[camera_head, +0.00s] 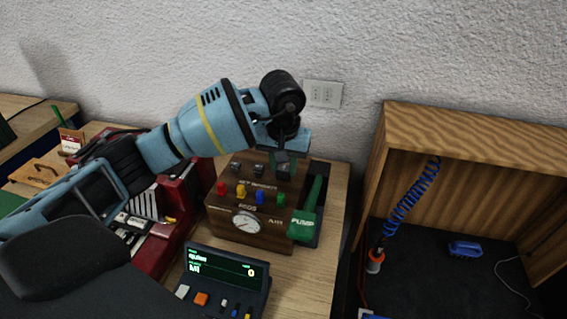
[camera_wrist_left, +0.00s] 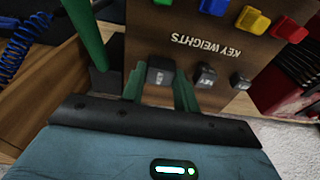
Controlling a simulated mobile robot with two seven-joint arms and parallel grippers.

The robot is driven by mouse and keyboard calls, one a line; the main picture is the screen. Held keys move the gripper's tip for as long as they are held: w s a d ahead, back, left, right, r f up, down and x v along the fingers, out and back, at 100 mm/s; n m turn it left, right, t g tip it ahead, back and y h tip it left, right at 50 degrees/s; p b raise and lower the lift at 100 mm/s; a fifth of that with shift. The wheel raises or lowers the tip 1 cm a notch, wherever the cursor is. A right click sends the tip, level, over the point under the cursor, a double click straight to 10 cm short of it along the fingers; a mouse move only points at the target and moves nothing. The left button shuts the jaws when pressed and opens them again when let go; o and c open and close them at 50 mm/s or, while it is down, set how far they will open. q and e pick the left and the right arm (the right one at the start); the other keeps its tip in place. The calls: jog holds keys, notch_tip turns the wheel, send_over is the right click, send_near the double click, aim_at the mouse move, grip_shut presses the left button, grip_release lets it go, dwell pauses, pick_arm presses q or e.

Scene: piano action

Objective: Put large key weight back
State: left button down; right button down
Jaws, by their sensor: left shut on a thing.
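The large key weight (camera_wrist_left: 160,74) is a dark block with a pale label. It sits between the green fingers of my left gripper (camera_wrist_left: 160,92), which is shut on it. In the head view the weight (camera_head: 283,170) shows at the right end of the key weight row, on the wooden box (camera_head: 222,214). I cannot tell whether it rests fully in its place or is slightly raised. Two smaller key weights, the middle one (camera_wrist_left: 206,76) and the smallest (camera_wrist_left: 240,82), stand beside it in a row above the "KEY WEIGHTS" lettering. My right gripper is not in view.
Coloured knobs, a gauge (camera_head: 246,222) and a green pump lever (camera_head: 306,212) are on the box. A display unit (camera_head: 226,280) stands in front. A red device (camera_head: 165,225) is at left. An open wooden booth (camera_head: 470,118) with a blue coiled hose (camera_head: 412,200) is at right.

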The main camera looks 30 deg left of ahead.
pick_arm(q)
jog(key=c, duration=1.1)
grip_release()
jog(key=shift+f, duration=0.1)
jog(key=shift+o, duration=0.2)
notch_tip(320, 180, up, 12)
jog(key=s, duration=0.1)
jog(key=shift+s+d, duration=0.2)
jog(key=shift+d, duration=0.1)
jog(key=shift+s, duration=0.1)
